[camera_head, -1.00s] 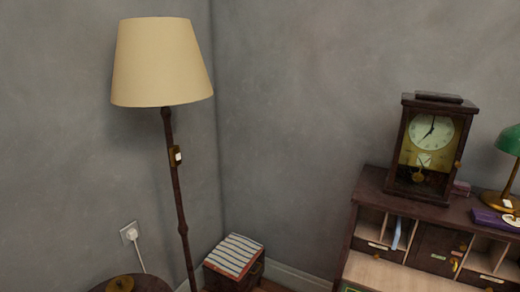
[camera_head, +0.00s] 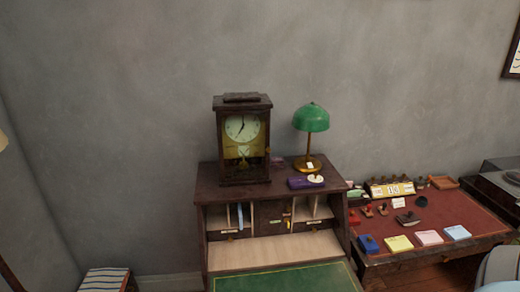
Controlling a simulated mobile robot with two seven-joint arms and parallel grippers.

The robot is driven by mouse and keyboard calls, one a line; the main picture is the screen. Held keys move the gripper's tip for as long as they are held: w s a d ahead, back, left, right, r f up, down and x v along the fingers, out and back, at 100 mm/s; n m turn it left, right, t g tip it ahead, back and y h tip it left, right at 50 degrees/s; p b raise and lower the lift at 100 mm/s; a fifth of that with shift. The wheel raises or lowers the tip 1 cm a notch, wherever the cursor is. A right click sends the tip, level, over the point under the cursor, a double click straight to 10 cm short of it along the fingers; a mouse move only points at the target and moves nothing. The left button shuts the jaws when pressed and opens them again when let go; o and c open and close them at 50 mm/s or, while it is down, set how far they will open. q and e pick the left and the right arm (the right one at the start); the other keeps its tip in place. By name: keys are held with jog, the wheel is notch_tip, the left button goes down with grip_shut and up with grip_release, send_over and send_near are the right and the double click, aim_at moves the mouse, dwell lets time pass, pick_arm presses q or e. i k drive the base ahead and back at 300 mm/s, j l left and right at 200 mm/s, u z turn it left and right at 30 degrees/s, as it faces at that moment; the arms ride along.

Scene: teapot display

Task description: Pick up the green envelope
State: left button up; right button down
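I cannot make out a green envelope for certain in the head view. A wooden writing desk (camera_head: 204,190) stands against the wall, with its pigeonholes open. A thin pale blue upright item (camera_head: 240,217) stands in a left pigeonhole. The desk's fold-down front has a green writing surface (camera_head: 285,279), cut off by the bottom edge of the view. Neither of my grippers is in view.
A pendulum clock (camera_head: 242,138), a green-shaded lamp (camera_head: 311,118) and a purple item (camera_head: 301,183) stand on the desk. A red-topped table (camera_head: 445,215) at right holds stamps and coloured pads. A striped-top box (camera_head: 105,279) sits at lower left.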

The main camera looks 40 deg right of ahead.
aim_at(353, 193)
jog(key=z, duration=1.95)
jog(key=i+l, duration=0.35)
jog(key=i+l+u, duration=0.1)
jog(key=i+l, duration=0.65)
jog(key=l, duration=0.2)
jog(key=i+l+u, duration=0.1)
jog(key=i+l, duration=0.6)
jog(key=l, duration=0.2)
jog(key=i+l, duration=0.35)
jog(key=l, duration=0.15)
jog(key=i+l+u, duration=0.1)
jog(key=i+l, duration=0.2)
jog(key=l, duration=0.15)
